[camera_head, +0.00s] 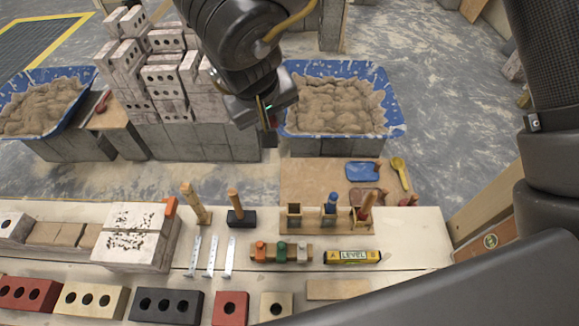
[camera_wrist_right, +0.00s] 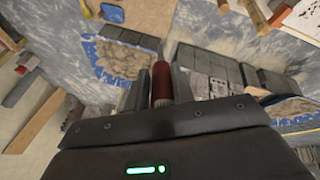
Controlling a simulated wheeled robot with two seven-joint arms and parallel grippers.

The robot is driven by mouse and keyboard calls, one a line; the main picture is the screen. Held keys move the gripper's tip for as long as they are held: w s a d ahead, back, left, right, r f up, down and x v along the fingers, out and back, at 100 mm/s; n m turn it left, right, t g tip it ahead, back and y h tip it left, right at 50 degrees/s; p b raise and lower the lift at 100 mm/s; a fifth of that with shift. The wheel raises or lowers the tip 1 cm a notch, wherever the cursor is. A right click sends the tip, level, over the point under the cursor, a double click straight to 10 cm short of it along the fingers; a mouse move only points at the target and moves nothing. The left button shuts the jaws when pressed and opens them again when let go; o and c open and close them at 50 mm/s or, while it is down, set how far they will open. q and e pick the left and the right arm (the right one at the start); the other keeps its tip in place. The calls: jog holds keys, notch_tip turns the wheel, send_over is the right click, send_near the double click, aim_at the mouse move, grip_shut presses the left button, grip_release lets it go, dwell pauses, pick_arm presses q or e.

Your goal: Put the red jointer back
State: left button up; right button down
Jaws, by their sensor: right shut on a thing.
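My right gripper (camera_head: 266,112) hangs at the upper middle of the head view, above and behind the bench, in front of the right mortar tub's left end. It is shut on the red jointer, whose red handle (camera_wrist_right: 162,82) stands between the fingers in the wrist view. A low wooden block (camera_head: 270,259) holds orange, green and whitish pieces. My left gripper is not in view.
Blue mortar tubs stand on grey blocks at left (camera_head: 78,75) and right (camera_head: 396,115), with stacked bricks (camera_head: 163,75) between. The bench (camera_head: 420,235) carries a yellow level (camera_head: 352,257), brushes, bricks and metal strips. A board (camera_head: 310,175) behind holds a blue float (camera_head: 362,171) and yellow scoop (camera_head: 399,172).

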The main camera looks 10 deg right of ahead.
jog(key=w+a+f+m+g+p, duration=0.1)
jog(key=w+f+m+g+p, duration=0.1)
jog(key=f+m, duration=0.45)
jog(key=w+a+f+m+g+p, duration=0.2)
jog(key=w+f+m+g, duration=0.1)
jog(key=m, duration=0.7)
jog(key=s+d+f+m+y+p, duration=0.1)
jog(key=d+f+m, duration=0.3)
jog(key=f+m, duration=0.3)
jog(key=s+d+f+m+p, duration=0.1)
jog(key=s+d+f+m, duration=0.1)
jog(key=d+f+m, duration=0.2)
notch_tip(320, 180, down, 4)
jog(key=m, duration=0.6)
jog(key=shift+s+r+y+p, duration=0.15)
jog(key=shift+s+y+p, duration=0.05)
jog(key=shift+y+p, duration=0.2)
notch_tip(320, 180, down, 11)
jog(key=b, duration=1)
jog(key=shift+f, duration=0.2)
jog(key=shift+f+b, duration=0.35)
jog(key=shift+b, duration=0.15)
jog(key=c, duration=1.1)
grip_release()
